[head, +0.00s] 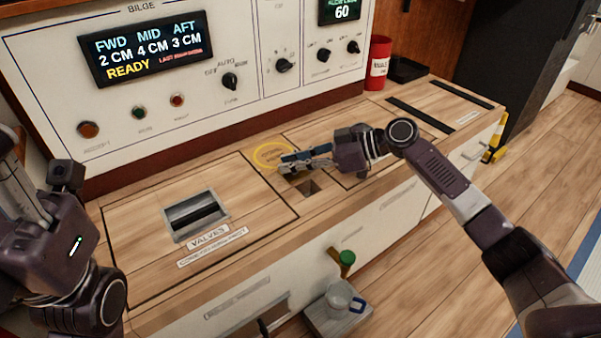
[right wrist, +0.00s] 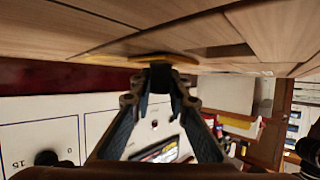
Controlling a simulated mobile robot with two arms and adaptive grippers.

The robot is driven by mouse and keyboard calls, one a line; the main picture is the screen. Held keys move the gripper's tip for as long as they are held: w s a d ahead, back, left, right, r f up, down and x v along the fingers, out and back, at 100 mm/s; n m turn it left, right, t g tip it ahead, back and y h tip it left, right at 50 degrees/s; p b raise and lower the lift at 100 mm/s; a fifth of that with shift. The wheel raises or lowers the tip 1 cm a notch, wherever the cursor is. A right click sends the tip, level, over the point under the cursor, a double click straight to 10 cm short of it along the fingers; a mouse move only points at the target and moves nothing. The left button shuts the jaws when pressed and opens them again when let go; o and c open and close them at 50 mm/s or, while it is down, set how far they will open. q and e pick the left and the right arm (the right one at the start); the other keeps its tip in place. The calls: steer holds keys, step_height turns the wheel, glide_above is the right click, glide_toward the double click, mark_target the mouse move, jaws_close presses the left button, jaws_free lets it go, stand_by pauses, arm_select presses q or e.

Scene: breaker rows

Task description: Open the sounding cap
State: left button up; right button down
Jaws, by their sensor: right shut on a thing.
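The sounding cap sits at a yellow ring (head: 272,155) on the wooden counter, in the middle of the head view. My right gripper (head: 287,163) reaches in from the right, low over the counter, with its fingertips at the ring's right edge. In the right wrist view the fingertips (right wrist: 160,72) come together just at the yellow ring (right wrist: 150,57), shut on the cap, which they mostly hide. I cannot tell whether the cap has turned or lifted. My left gripper is at the left edge, partly cut off, and its fingers do not show clearly.
A recessed hatch marked VALVES (head: 195,214) lies left of the ring. The bilge panel (head: 155,50) with knobs rises behind. A small square opening (head: 309,188) is beside my right fingers. A red can (head: 378,64) stands back right. A tray (head: 325,318) with a cup is below.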

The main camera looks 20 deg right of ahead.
steer(key=shift+w, duration=0.2)
steer(key=c, duration=1.8)
jaws_free()
steer(key=shift+s, duration=0.1)
steer(key=v, duration=1.2)
steer(key=shift+r, duration=0.1)
